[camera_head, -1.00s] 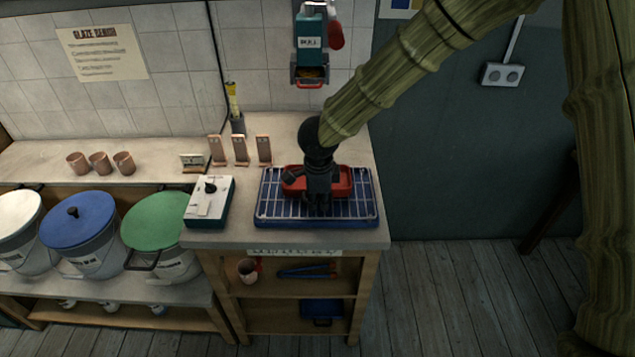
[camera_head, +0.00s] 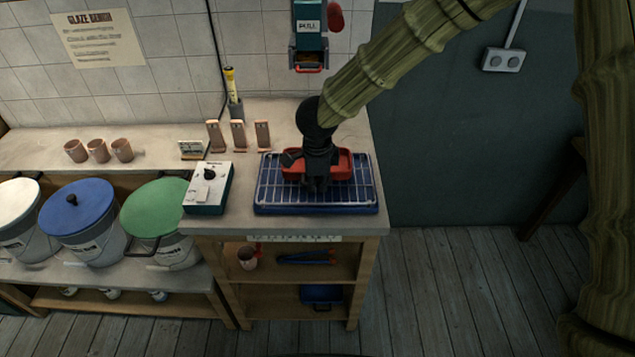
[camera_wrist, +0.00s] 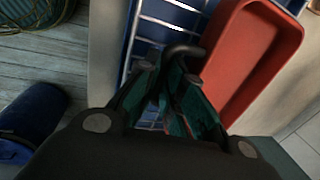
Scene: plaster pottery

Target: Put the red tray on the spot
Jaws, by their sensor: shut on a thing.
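The red tray (camera_head: 342,164) is a shallow, rounded rectangle at the wire rack over a blue tray (camera_head: 316,210). My gripper (camera_head: 316,184) is at the red tray's near side and hides its middle. In the wrist view the red tray (camera_wrist: 243,60) lies right beside the fingers. My gripper (camera_wrist: 176,78), with green finger pads, is shut on the red tray's edge side. A dark hooked piece shows at the fingertips, and the exact contact is hidden. I cannot tell whether the tray touches the rack. No marked spot can be made out.
A white-and-teal box with a knob (camera_head: 208,189) stands left of the rack. A wall dispenser (camera_head: 309,42) hangs above. Three brown cups (camera_head: 98,150) and lidded buckets (camera_head: 77,207) are left.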

